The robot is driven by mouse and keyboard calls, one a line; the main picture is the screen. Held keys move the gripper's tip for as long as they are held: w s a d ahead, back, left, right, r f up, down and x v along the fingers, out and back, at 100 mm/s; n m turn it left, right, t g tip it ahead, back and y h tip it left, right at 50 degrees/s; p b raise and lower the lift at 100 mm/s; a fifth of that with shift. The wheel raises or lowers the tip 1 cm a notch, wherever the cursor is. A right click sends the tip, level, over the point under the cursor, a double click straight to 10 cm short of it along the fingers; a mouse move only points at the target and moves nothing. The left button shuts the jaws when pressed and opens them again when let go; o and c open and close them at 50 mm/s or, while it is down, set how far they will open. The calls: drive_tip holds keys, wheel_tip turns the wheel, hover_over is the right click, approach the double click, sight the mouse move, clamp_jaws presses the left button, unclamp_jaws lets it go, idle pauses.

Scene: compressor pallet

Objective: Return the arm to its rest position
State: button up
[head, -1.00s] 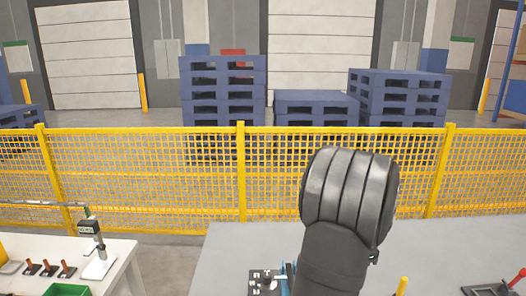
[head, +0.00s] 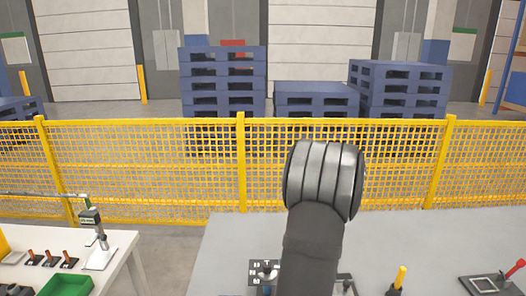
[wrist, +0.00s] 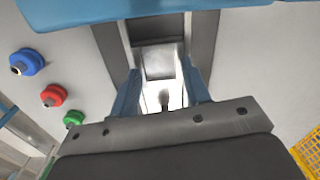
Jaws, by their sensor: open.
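My gripper (wrist: 161,95) shows in the wrist view, with its two blue fingers apart. I see nothing held between them, though a small dark shape and a bright patch show in the gap and I cannot tell what they are. In the head view my dark grey arm (head: 322,180) rises from the bottom edge, right of centre, above the grey table (head: 222,250). The gripper itself is not clear in the head view.
A yellow mesh fence (head: 140,180) runs behind the tables. A white bench (head: 118,262) at left carries a green bin (head: 66,286) and a small stand (head: 98,240). Blue (wrist: 28,62), red (wrist: 54,95) and green (wrist: 73,118) fittings show in the wrist view.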

wheel_tip(320, 180, up, 18)
drive_tip(key=a, duration=0.1)
drive_tip(key=s+d+f+n, duration=0.1)
drive_tip(key=s+d+f, duration=0.1)
drive_tip(key=d, duration=0.4)
drive_tip(key=s+d+f+n+t+h, duration=0.1)
drive_tip(key=s+d+f, duration=0.2)
drive_tip(key=d+f, duration=0.2)
drive_tip(key=shift+s+d+f+n+t, duration=0.15)
drive_tip(key=shift+d+f+n+t, duration=0.15)
drive_tip(key=shift+d, duration=0.1)
drive_tip(key=o, duration=1)
drive_tip(key=shift+o, duration=1.3)
drive_tip(key=shift+w+a+r, duration=0.2)
drive_tip(key=w+a+r+m+g+y, duration=0.1)
drive_tip(key=w+a+r+m+g, duration=0.1)
drive_tip(key=w+a+r+m, duration=0.4)
wheel_tip(320, 180, down, 11)
drive_tip(key=s+n, duration=0.1)
drive_tip(key=shift+a+n, duration=0.3)
drive_tip(key=shift+a, duration=0.15)
